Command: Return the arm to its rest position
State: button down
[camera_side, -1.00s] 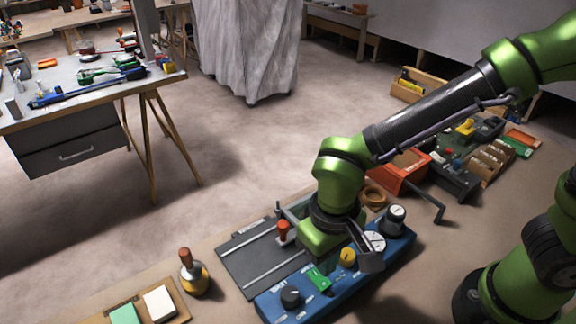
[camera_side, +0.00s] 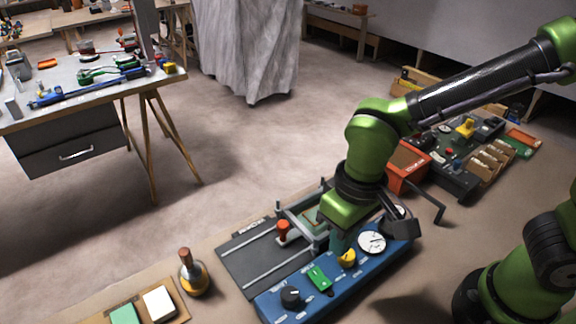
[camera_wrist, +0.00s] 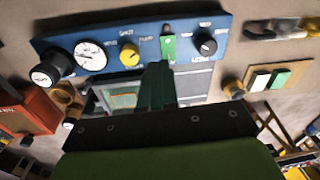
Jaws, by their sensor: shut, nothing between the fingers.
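My gripper (camera_side: 340,243) is in the side view above the back edge of the blue control panel (camera_side: 262,308). Its green fingers are together and empty, pointing down. In the wrist view the closed fingers (camera_wrist: 157,75) point toward the panel (camera_wrist: 140,32), near the green switch (camera_wrist: 168,46) and yellow knob (camera_wrist: 129,55). I cannot tell whether the fingertips touch anything. My arm reaches in from the upper right of the side view.
The panel carries a white gauge (camera_side: 372,243) and a black knob (camera_side: 290,296). A grey railed fixture with a red handle (camera_side: 283,229) lies behind it. A bottle (camera_side: 192,275) stands left. An orange bin (camera_side: 407,168) is at right.

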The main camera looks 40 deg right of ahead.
jog(key=d+r+m+t, duration=0.2)
jog(key=d+r, duration=0.3)
jog(key=d, duration=0.4)
jog(key=d+r+m+t+y, duration=0.1)
jog(key=d+r+m+t, duration=0.2)
jog(key=d, duration=0.5)
notch_tip(320, 180, up, 3)
jog(key=shift+d+f+t, duration=0.2)
jog(key=shift+d+t, duration=0.15)
jog(key=shift+t, duration=0.55)
